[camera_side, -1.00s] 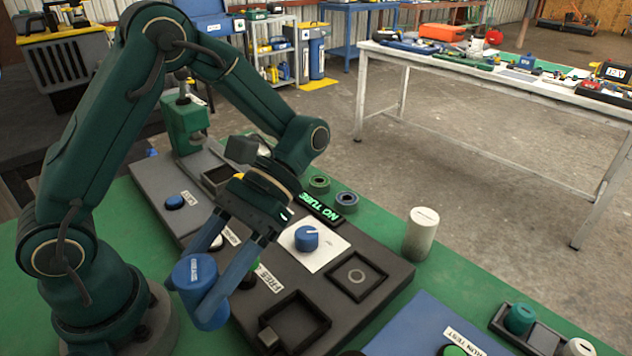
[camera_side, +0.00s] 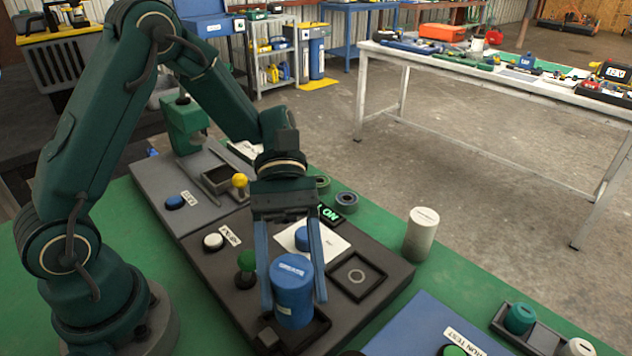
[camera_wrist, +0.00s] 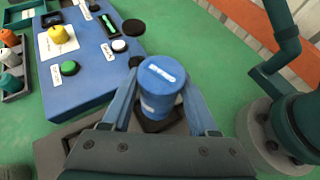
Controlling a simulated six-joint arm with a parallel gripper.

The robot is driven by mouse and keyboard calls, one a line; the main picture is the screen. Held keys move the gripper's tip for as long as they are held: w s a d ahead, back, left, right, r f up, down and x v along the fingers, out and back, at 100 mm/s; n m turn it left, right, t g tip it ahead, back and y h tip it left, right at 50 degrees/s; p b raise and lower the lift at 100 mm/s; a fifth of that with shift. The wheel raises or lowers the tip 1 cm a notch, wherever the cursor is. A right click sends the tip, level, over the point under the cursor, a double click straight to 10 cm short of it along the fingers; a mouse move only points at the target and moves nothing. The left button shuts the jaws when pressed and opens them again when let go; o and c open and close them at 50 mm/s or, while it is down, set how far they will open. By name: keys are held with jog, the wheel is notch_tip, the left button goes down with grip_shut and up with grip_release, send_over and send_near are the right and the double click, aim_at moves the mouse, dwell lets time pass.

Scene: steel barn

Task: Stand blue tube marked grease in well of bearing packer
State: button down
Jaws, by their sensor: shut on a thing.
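A blue tube (camera_side: 293,290) with pale lettering on its top, too small to read, is gripped upright between the two blue fingers of my gripper (camera_side: 293,298). The tube and gripper also show in the wrist view, tube (camera_wrist: 161,82). The tube is over the black square-rimmed recess (camera_side: 322,325) at the front of the dark board and hides much of it; I cannot tell whether its base touches down. The dark board (camera_side: 230,262), seemingly the bearing packer, also carries a black-rimmed square tray (camera_side: 357,277) with a ring mark and a partly covered green-lettered display (camera_side: 329,215).
A blue dial (camera_side: 302,238) on a white sheet is behind the fingers. A pale cylinder (camera_side: 422,233) stands right on the green bench. A blue panel (camera_side: 425,325) lies to the front right.

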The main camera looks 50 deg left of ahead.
aim_at(293, 296)
jog(key=shift+f, duration=1.55)
jog(key=shift+c, duration=0.8)
grip_release()
jog(key=shift+f, duration=0.1)
